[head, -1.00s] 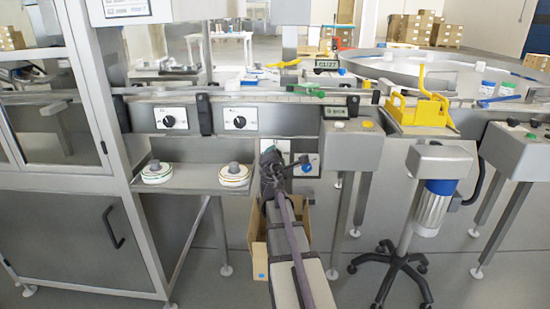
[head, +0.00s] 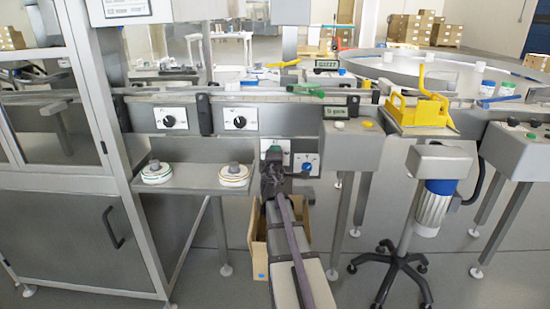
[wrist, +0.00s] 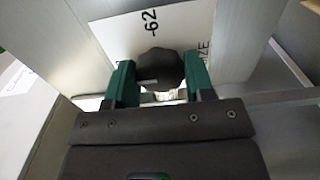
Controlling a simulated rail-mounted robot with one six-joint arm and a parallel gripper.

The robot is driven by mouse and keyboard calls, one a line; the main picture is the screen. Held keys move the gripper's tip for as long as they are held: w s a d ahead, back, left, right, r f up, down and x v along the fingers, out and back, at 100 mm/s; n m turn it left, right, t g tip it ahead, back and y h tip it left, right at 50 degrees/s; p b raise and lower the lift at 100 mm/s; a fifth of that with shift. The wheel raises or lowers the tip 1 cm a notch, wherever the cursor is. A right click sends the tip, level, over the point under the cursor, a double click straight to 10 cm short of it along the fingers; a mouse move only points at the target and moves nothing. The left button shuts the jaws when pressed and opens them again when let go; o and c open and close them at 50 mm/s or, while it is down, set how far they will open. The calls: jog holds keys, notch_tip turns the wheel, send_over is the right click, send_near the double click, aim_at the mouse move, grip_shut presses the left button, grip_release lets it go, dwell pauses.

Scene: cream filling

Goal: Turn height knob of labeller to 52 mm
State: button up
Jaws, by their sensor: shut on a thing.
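My gripper (wrist: 160,85) has green fingers on either side of a dark round knob (wrist: 160,68) and is shut on it. The knob sits on a white plate (wrist: 110,32) printed with "62" and letters ending in "IZE". A pale mark shows on the knob; what it points at cannot be read. In the head view my gripper (head: 273,152) is at a white panel under the labeller's conveyor and hides this knob. A blue knob (head: 307,167) on a white plate is just to its right.
Two more dark knobs (head: 169,121) (head: 239,122) are on white plates at the left. A shelf (head: 205,184) with two round reels is left of my arm. An open cardboard box (head: 258,250) stands below. A wheeled stand (head: 440,160) is at the right.

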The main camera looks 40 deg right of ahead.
dwell(0.3)
jog(key=o, duration=0.9)
jog(key=v, duration=1)
jog(key=shift+s+a, duration=0.3)
